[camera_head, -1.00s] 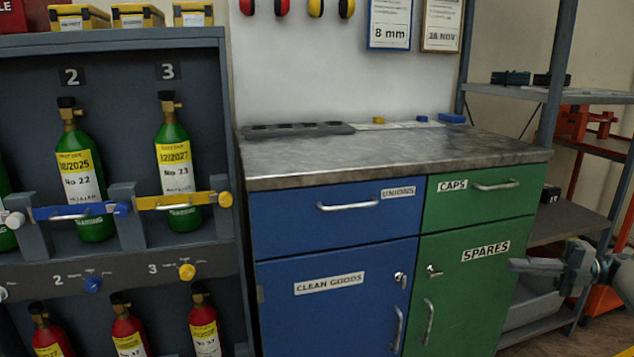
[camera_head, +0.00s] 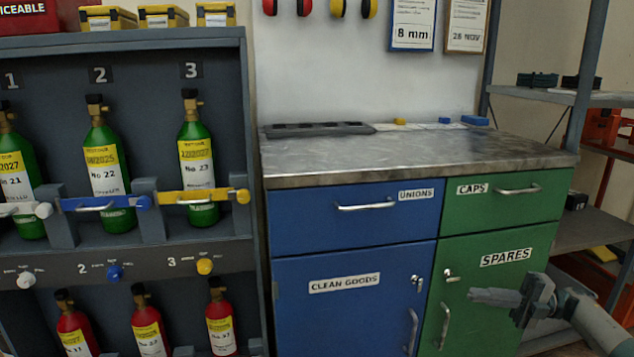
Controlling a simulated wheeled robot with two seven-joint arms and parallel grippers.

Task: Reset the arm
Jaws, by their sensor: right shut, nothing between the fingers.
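My right gripper (camera_head: 497,297) comes in from the lower right and points left. Its fingers are together and empty. It is in front of the green spares door (camera_head: 490,272) of the cabinet, close to the door's handle (camera_head: 445,326) in the picture; I cannot tell whether it touches. My left gripper is out of view.
The workbench top (camera_head: 420,155) is mostly clear, with a dark tray (camera_head: 318,129) at its back. The cabinet's drawers and doors look shut. On the left a rack (camera_head: 155,260) holds green cylinders and red cylinders. Grey shelving (camera_head: 590,240) stands at the right.

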